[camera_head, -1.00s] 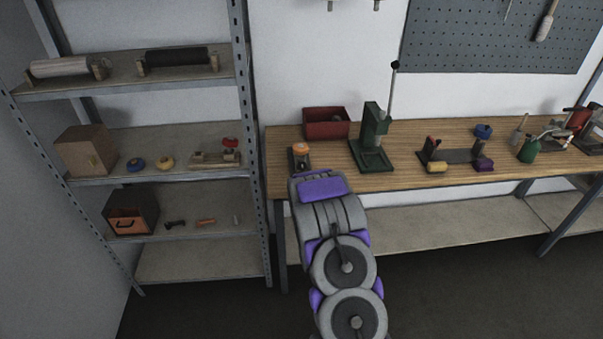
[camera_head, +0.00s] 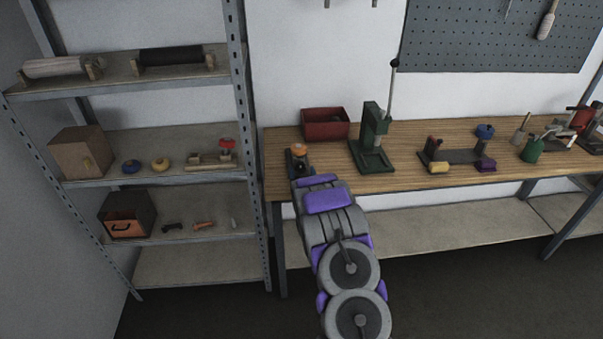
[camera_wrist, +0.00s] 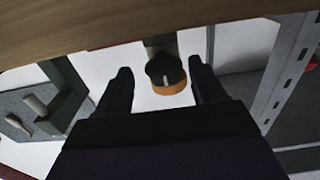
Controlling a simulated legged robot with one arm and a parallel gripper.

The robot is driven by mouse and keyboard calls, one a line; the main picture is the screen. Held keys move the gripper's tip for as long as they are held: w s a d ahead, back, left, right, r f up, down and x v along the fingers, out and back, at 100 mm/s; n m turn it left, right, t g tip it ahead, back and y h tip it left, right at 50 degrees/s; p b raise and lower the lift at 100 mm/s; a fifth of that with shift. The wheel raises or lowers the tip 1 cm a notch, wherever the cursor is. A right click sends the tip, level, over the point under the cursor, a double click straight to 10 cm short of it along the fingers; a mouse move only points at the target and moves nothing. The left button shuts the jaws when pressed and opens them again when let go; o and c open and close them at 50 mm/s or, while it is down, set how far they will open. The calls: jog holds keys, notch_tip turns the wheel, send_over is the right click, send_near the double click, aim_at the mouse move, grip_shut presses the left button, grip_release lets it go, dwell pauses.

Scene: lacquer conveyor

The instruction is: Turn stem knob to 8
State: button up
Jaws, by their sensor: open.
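The stem knob (camera_wrist: 164,66) is black with a pale pointer line, and shows in the wrist view, which appears upside down. An orange cap (camera_wrist: 170,89) sits against it, and also shows in the head view (camera_head: 299,149) at the bench's left end. My gripper (camera_wrist: 159,70) is open, with one dark finger on each side of the knob and visible gaps between. I cannot tell whether the fingertips reach level with it. No number scale is readable. In the head view my own arm hides the fingers and much of the knob's fixture.
The wooden bench (camera_head: 440,131) carries a red bin (camera_head: 326,124) behind the fixture and a green lever press (camera_head: 372,141) to its right. A metal shelf unit (camera_head: 239,90) stands close on the left. Bare bench top lies in front of the press.

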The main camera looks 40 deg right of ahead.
jog(key=shift+w+d+r, duration=0.1)
jog(key=shift+w+d, duration=0.1)
jog(key=shift+w, duration=0.35)
jog(key=shift+w+a, duration=0.1)
jog(key=shift+c, duration=0.3)
jog(key=shift+d, duration=0.2)
jog(key=c, duration=1)
jog(key=shift+n, duration=0.9)
jog(key=shift+a, duration=0.1)
jog(key=o, duration=1.1)
jog(key=shift+c, duration=0.2)
